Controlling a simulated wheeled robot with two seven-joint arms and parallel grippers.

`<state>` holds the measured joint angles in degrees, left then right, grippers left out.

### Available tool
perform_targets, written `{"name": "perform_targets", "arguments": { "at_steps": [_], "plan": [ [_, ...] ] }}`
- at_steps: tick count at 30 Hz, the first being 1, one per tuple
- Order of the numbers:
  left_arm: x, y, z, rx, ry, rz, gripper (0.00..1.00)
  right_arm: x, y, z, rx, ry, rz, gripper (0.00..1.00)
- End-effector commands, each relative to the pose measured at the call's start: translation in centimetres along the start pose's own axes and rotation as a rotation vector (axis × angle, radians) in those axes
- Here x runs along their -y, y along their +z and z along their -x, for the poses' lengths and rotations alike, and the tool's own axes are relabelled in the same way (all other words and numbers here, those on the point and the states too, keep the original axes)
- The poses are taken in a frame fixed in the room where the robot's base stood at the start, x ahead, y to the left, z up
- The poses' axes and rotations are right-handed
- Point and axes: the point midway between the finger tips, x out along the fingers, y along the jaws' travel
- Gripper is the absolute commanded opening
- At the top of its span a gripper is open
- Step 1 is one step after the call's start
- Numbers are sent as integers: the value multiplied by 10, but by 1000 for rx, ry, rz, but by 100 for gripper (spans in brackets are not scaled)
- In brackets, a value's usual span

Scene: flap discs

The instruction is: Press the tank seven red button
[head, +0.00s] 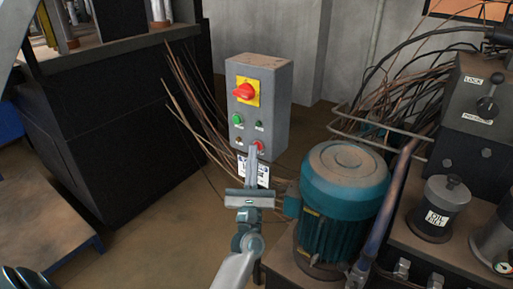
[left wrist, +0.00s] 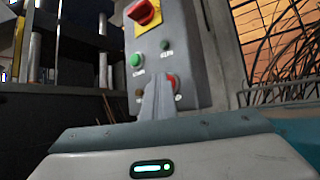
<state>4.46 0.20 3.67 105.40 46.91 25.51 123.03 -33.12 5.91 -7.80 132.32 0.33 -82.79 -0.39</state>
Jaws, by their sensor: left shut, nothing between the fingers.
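A grey control box (head: 275,105) stands upright behind the teal motor. The red button (head: 259,146) is at the lower right of its front face, and it also shows in the left wrist view (left wrist: 174,84), partly hidden by my fingers. My left gripper (head: 252,151) is shut and empty, its fingertips at the lower front of the box, just left of the red button in the picture. I cannot tell whether the tips touch the button or the panel.
Above are a green button (head: 237,119) and a red rotary switch (head: 243,92) on a yellow plate. A teal motor (head: 345,190) stands close to the right of my gripper. Loose cables (head: 190,100) hang left of the box. A black machine (head: 120,120) stands further left.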

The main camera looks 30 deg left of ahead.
Motion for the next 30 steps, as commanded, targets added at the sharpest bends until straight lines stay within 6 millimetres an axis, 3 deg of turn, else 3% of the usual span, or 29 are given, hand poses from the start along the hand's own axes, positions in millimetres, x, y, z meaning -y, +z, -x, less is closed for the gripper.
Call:
{"name": "perform_targets", "arguments": {
  "at_steps": [30],
  "plan": [
    [-12, 11, 17, -1, -1, -1, 0, 0, 0, 2, 1, 0, 0, 31]
  ]
}}
